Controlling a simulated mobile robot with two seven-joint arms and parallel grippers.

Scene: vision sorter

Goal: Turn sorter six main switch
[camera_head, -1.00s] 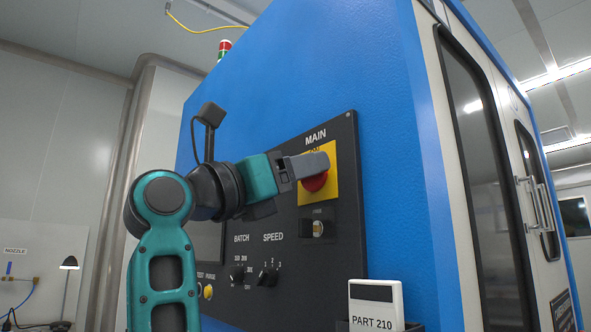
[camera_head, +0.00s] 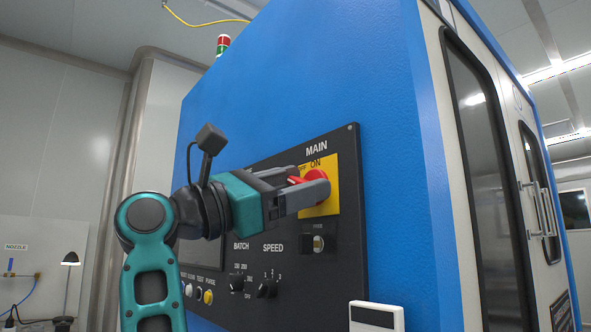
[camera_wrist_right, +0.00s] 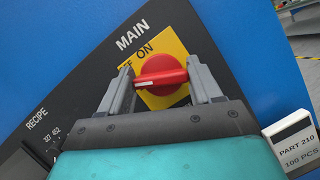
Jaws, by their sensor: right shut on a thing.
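The main switch is a red rotary knob (camera_head: 319,174) on a yellow plate (camera_head: 331,197) under the label MAIN. My right gripper (camera_head: 312,184) is shut on the knob, one finger on each side of it. In the right wrist view the knob (camera_wrist_right: 166,70) sits between the two fingers. Its raised handle lies roughly level in that picture, and its white mark is at the left end. ON is readable on the plate, while OFF is partly hidden by a finger. My left gripper is not in view.
The black panel (camera_head: 345,165) also carries a SPEED dial (camera_head: 267,288), a BATCH dial (camera_head: 237,283) and small buttons. A keyed fitting (camera_head: 318,243) sits below the switch. A white PART 210 tag (camera_head: 376,316) stands at lower right. The blue cabinet (camera_head: 390,120) surrounds the panel.

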